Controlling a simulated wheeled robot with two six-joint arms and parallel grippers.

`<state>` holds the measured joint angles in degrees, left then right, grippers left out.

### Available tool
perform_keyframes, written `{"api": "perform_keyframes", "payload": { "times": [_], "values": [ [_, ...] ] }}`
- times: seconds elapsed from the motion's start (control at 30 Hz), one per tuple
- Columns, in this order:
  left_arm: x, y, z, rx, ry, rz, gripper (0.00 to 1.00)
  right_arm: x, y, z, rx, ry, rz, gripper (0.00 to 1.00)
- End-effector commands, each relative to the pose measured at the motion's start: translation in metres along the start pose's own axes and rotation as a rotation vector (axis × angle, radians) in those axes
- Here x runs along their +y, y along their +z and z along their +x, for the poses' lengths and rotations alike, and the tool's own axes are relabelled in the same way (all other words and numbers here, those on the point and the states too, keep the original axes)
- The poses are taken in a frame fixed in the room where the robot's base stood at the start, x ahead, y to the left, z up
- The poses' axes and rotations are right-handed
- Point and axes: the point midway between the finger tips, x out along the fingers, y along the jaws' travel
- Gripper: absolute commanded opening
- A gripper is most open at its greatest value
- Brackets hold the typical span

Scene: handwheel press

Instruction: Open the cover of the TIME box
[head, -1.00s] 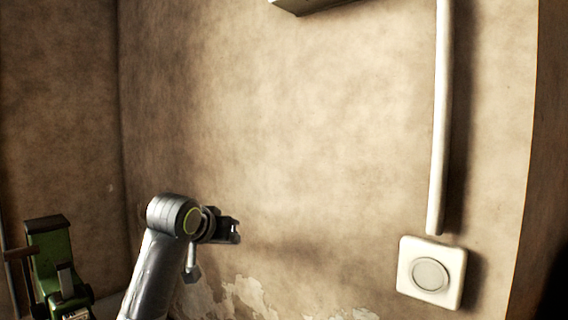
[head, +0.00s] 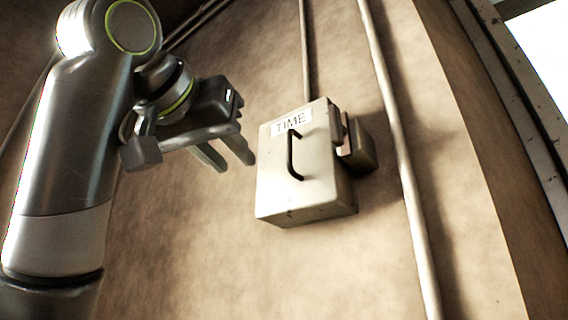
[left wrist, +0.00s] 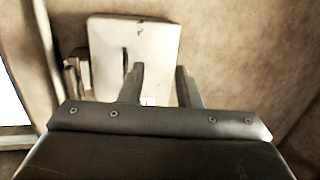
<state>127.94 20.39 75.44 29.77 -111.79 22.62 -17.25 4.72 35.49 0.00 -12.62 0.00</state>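The TIME box (head: 310,190) is a pale box on the wall, near the middle of the head view. Its front cover (head: 272,190) is shut and carries a TIME label (head: 291,122) and a dark, bent handle (head: 292,156). My left gripper (head: 228,160) is to the left of the box, apart from the handle, with its two fingers spread and nothing between them. In the left wrist view the fingers (left wrist: 158,85) point toward the cover (left wrist: 150,45), and the handle (left wrist: 125,62) shows just left of the left finger. My right gripper is not in view.
A small dark block (head: 360,152) sits at the right side of the box. A pipe (head: 397,150) runs down the wall to its right, and another pipe (head: 306,50) meets its top. The wall below is clear.

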Motion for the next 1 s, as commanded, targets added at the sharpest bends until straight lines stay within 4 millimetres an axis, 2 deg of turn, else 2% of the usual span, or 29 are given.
{"api": "perform_keyframes", "payload": {
  "times": [0.03, 0.1, 0.2, 0.3, 0.37, 0.53, 0.7, 1.0],
  "values": [
    [0.013, -0.015, -0.026, 0.028, 0.012, 0.010, 0.30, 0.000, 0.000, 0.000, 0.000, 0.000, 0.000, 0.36],
    [0.026, -0.027, -0.053, 0.051, 0.024, 0.017, 0.30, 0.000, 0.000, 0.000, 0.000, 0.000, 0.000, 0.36],
    [0.038, -0.038, -0.081, 0.073, 0.038, 0.024, 0.30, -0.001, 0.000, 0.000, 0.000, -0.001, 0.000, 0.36],
    [0.045, -0.043, -0.095, 0.085, 0.044, 0.028, 0.30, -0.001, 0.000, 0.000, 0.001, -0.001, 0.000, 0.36],
    [0.047, -0.045, -0.098, 0.088, 0.046, 0.030, 0.30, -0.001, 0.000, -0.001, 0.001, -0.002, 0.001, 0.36],
    [0.048, -0.049, -0.089, 0.087, 0.046, 0.031, 0.30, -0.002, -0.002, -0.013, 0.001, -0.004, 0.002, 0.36],
    [0.048, -0.053, -0.070, 0.087, 0.047, 0.030, 0.30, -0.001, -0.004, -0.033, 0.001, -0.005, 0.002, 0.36],
    [0.052, -0.056, -0.006, 0.083, 0.048, 0.030, 0.30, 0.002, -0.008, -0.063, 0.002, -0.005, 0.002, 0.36]
  ]
}}
